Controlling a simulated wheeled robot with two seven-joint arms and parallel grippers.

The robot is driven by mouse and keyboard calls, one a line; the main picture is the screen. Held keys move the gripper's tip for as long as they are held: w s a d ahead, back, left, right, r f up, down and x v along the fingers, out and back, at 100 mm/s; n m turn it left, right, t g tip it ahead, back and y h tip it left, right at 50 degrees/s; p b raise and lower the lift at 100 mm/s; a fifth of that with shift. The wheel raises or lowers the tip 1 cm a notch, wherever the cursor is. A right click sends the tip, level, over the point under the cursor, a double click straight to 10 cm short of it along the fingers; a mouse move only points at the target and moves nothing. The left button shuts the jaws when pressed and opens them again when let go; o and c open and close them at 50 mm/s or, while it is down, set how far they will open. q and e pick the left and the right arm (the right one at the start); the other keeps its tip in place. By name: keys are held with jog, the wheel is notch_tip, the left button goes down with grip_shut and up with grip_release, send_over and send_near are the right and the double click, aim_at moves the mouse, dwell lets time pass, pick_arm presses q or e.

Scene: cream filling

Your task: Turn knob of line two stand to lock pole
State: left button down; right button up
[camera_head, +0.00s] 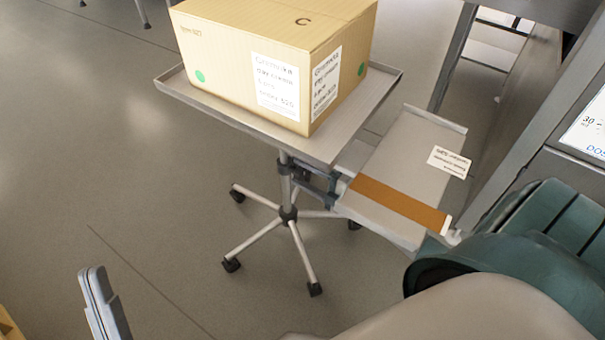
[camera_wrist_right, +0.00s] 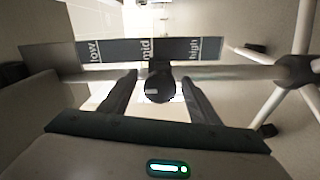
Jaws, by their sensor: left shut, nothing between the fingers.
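The stand's pole (camera_head: 285,183) rises from a wheeled base under a grey tray (camera_head: 178,88). In the right wrist view the pole (camera_wrist_right: 232,73) runs sideways, with a round black knob (camera_wrist_right: 159,90) in front of it. My right gripper (camera_wrist_right: 159,77) is open, one dark finger on each side of the knob, with gaps showing between fingers and knob. A dark scale plate (camera_wrist_right: 122,51) marked low, mid and high lies behind. In the head view I cannot make out the knob. My left gripper (camera_head: 93,272) is shut and empty at the lower left, away from the stand.
A cardboard box (camera_head: 235,55) sits on the tray. Right of the pole is a grey panel (camera_head: 400,150) with a brown band and white label. Furniture with a grey frame (camera_head: 525,130) stands at the right. The floor left of the stand is clear.

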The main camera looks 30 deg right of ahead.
jog(key=shift+s, duration=0.1)
jog(key=shift+s+d, duration=0.2)
jog(key=shift+s, duration=0.35)
pick_arm(q)
jog(key=f+g, duration=0.1)
jog(key=d+f+g+p, duration=0.2)
jog(key=f, duration=0.1)
jog(key=shift+s+d+f, duration=0.1)
jog(key=shift+s+d, duration=0.05)
jog(key=shift+s, duration=0.2)
pick_arm(e)
jog(key=v, duration=1.6)
pick_arm(q)
jog(key=shift+r, duration=0.25)
